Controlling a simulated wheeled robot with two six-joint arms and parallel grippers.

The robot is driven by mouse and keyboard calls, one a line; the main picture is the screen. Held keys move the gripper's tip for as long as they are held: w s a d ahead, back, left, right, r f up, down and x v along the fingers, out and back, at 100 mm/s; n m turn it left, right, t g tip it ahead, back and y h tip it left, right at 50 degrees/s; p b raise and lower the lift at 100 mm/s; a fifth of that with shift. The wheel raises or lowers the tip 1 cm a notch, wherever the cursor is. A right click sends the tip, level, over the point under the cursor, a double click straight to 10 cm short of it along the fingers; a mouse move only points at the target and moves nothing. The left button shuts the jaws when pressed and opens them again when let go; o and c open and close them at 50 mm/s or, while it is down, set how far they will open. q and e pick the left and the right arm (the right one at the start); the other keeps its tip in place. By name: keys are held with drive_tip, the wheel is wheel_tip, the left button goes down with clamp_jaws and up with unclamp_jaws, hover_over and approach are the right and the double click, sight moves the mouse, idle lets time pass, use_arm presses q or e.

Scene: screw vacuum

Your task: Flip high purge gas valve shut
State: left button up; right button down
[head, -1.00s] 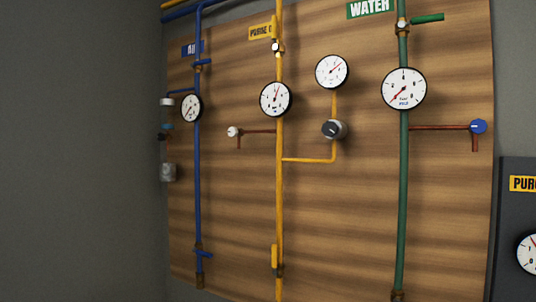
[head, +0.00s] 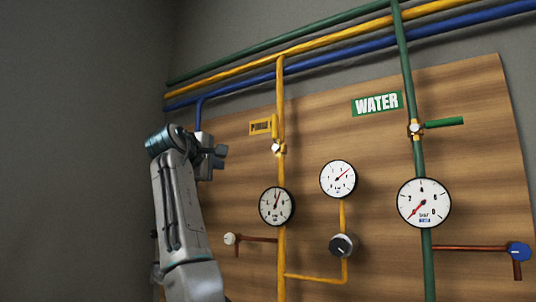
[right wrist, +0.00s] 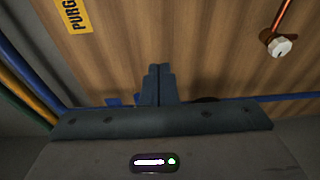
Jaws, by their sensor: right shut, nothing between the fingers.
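The high purge gas valve (head: 278,148) sits on the yellow pipe (head: 281,172) in the head view, beside the yellow purge label (head: 262,126). Its handle seems to run upward along the pipe, but it is small and hard to make out. My right gripper (head: 221,157) is left of the valve, apart from it, in front of the blue pipe's upper part. In the right wrist view its fingers (right wrist: 158,70) are shut together and empty, with the purge label (right wrist: 75,12) at the upper left. My left gripper is not in view.
Gauges (head: 277,206) and a black knob (head: 343,246) stand out from the wooden board below the valve. The green water valve handle (head: 444,122) is to the right. Pipes run across above. A white knob (right wrist: 280,47) shows in the wrist view.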

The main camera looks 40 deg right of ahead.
sight(275, 131)
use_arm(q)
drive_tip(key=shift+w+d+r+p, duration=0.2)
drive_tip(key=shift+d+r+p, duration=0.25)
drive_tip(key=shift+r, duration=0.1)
use_arm(e)
drive_tip(key=s+r+m+g+h, duration=0.1)
drive_tip(key=s+r, duration=0.7)
drive_tip(key=r, duration=0.2)
drive_tip(key=shift+d, duration=0.4)
